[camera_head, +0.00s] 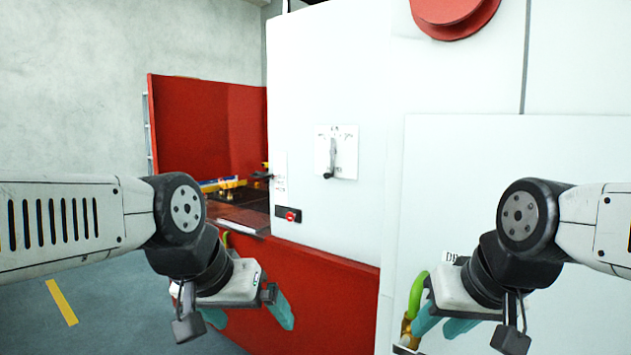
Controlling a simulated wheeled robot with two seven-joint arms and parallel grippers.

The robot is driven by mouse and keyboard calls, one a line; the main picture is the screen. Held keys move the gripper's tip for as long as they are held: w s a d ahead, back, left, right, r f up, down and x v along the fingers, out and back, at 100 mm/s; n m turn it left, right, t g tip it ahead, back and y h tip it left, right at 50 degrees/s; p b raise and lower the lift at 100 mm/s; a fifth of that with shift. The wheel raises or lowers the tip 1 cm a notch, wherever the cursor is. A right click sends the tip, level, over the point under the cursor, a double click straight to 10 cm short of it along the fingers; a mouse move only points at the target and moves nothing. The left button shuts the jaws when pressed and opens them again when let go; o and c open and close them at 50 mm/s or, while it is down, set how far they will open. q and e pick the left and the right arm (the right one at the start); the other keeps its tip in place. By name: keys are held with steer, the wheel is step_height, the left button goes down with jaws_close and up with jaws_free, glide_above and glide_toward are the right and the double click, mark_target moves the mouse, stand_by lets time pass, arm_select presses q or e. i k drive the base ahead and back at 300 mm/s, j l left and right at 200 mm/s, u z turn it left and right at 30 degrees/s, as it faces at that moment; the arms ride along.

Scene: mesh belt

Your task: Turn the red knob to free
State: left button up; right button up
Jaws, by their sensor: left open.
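A small red knob (290,216) sits on a black plate on the lower left part of the white cabinet (335,75). Its markings are too small to read. My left gripper (250,317) is open with teal fingers spread and nothing visible between them. It is below and to the left of the knob, apart from it. My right gripper (443,325) is at the lower right, far from the knob, in front of a white panel. Its teal fingers look close together, partly hidden by its wrist, so I cannot tell whether it is open.
A lever switch (331,160) on a pale plate is above and right of the knob. A large red disc (455,14) is at the top. A green hose (416,294) with a brass fitting is beside my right gripper. A red lower panel (320,292) runs below the knob.

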mark_target(290, 217)
steer(key=u, duration=0.45)
steer(key=i+j+u, duration=0.15)
steer(key=i+j, duration=0.4)
steer(key=i+u, duration=0.1)
steer(key=i, duration=0.15)
